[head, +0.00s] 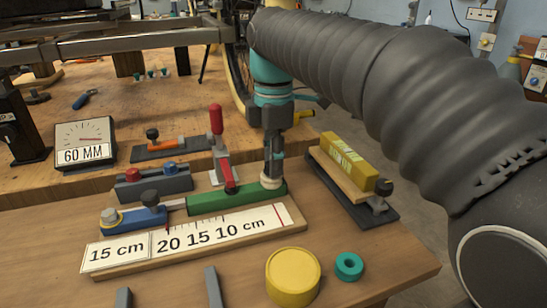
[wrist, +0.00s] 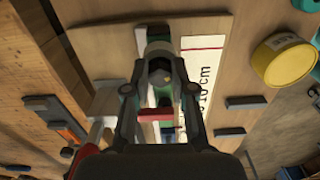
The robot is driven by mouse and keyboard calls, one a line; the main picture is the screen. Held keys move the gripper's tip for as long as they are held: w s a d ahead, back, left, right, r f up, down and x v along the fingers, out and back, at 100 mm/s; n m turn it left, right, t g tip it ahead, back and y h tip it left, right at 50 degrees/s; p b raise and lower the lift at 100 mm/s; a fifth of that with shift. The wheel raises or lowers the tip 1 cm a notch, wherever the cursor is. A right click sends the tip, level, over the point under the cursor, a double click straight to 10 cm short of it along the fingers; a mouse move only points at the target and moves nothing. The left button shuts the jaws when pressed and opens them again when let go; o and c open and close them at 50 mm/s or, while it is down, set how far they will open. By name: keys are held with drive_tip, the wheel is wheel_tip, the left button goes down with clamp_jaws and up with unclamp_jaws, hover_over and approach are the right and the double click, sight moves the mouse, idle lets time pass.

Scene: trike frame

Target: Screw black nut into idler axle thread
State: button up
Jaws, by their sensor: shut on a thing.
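My gripper (head: 273,162) points down at the right end of a green block (head: 222,201), just above a pale ring (head: 271,183). In the wrist view my gripper (wrist: 160,92) is shut on a small dark part with a brassy spot, which looks like the black nut (wrist: 161,73). The fingers hide most of it. The green block also shows in the wrist view, behind the fingertips. The idler axle thread is not clearly seen, and I cannot tell whether the nut touches it.
A red toggle clamp (head: 217,125) stands close left of my gripper. A numbered board (head: 190,240) lies in front. A yellow block (head: 347,162) on a fixture stands to the right. A yellow round tub (head: 292,277) and a teal ring (head: 349,266) sit at the front edge.

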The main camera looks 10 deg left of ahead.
drive_tip(key=shift+m, duration=0.6)
drive_tip(key=shift+s+m, duration=0.1)
drive_tip(key=shift+m, duration=0.8)
drive_tip(key=shift+m, duration=0.8)
drive_tip(key=shift+m, duration=0.9)
